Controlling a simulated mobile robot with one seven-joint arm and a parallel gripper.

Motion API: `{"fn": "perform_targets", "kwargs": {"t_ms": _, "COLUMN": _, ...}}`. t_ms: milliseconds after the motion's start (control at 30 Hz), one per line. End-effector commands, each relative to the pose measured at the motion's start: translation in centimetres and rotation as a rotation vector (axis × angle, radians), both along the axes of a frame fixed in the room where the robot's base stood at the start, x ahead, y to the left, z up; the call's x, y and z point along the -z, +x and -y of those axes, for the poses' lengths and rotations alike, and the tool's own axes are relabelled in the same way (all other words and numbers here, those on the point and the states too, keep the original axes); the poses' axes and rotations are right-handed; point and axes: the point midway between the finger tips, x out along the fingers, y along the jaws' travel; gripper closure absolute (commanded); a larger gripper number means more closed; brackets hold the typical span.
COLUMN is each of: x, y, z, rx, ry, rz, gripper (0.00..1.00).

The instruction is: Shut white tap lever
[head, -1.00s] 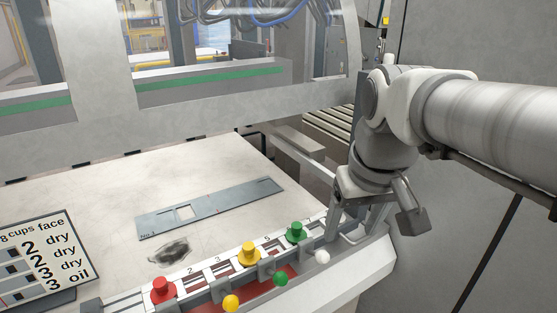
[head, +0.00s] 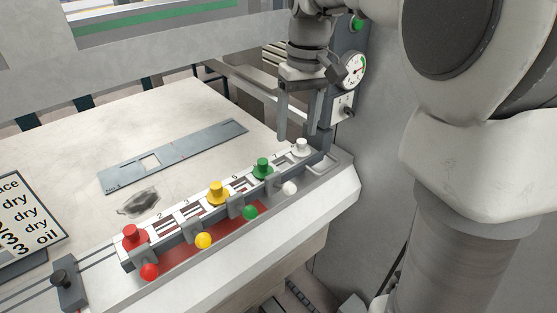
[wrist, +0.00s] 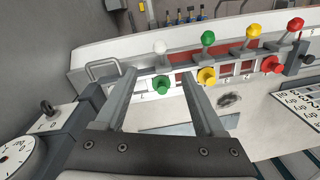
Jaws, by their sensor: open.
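The white tap lever shows as a white ball end (head: 290,188) at the right end of a row of coloured ball levers on the rail's front side. It also shows in the wrist view (wrist: 160,46), above and between my fingertips. Behind it stands a white knob (head: 302,146). My gripper (head: 298,130) points down, open and empty, above and behind the white knob, apart from the lever ball. The wrist view shows both fingers spread (wrist: 157,76), with the green knob (wrist: 162,88) visible between them. The lever's stem is mostly hidden.
Green, yellow and red ball levers (head: 250,212) run left along the rail, with matching knobs (head: 217,192). A pressure gauge (head: 352,70) and a toggle switch (head: 347,111) are on a post at the right. A flat metal strip (head: 175,155) lies on the open table.

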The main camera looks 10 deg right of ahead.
Motion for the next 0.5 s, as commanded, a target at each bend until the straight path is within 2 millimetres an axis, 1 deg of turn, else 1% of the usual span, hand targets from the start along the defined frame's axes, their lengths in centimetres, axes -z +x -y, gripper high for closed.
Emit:
{"fn": "perform_targets", "kwargs": {"t_ms": 33, "x": 1.1, "y": -0.1, "z": -0.1, "rx": 0.0, "ry": 0.0, "rz": -0.004, "gripper": 0.29}}
{"fn": "perform_targets", "kwargs": {"t_ms": 500, "x": 11.3, "y": -0.3, "z": -0.8, "rx": 0.0, "ry": 0.0, "rz": -0.004, "gripper": 0.29}}
